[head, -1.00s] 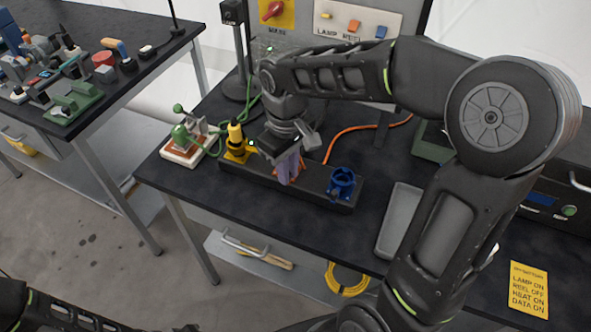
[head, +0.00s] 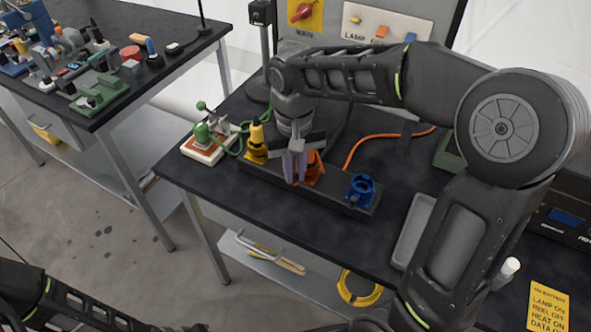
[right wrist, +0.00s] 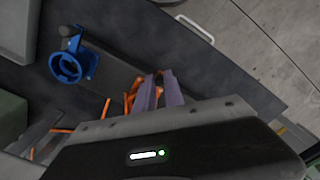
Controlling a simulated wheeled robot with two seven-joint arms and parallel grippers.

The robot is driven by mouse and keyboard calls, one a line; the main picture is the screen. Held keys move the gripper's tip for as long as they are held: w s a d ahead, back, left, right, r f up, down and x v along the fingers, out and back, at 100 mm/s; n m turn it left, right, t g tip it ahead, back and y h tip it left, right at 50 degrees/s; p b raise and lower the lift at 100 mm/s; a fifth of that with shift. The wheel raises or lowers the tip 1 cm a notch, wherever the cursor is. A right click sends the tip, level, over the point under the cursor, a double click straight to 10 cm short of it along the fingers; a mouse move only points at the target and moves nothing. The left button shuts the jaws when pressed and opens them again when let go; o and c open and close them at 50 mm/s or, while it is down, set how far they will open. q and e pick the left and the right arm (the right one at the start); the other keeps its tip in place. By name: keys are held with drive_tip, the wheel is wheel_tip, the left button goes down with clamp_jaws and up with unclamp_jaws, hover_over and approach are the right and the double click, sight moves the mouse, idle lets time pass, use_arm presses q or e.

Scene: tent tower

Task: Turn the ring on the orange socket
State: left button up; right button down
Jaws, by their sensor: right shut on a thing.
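The orange socket (head: 315,169) stands on the dark bar between the yellow socket (head: 257,145) and the blue socket (head: 361,190). My right gripper (head: 295,172) comes down over it, its pale purple fingers closed on the orange socket's ring. The fingers and my wrist hide much of the socket and ring. In the right wrist view, orange parts (right wrist: 162,80) show around the two fingers (right wrist: 159,95). The blue socket (right wrist: 72,62) is to their upper left. My left arm shows at the bottom left of the head view; its gripper is out of view.
An orange cable (head: 383,138) runs behind the bar. A green-knobbed device on a white base (head: 207,150) stands left of the yellow socket. A grey tray (head: 411,232) lies right of the bar. Bare tabletop (head: 290,212) lies in front.

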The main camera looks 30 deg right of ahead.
drive_tip(key=c, duration=1.4)
unclamp_jaws()
drive_tip(key=shift+c, duration=0.2)
drive_tip(key=shift+r, duration=3.95)
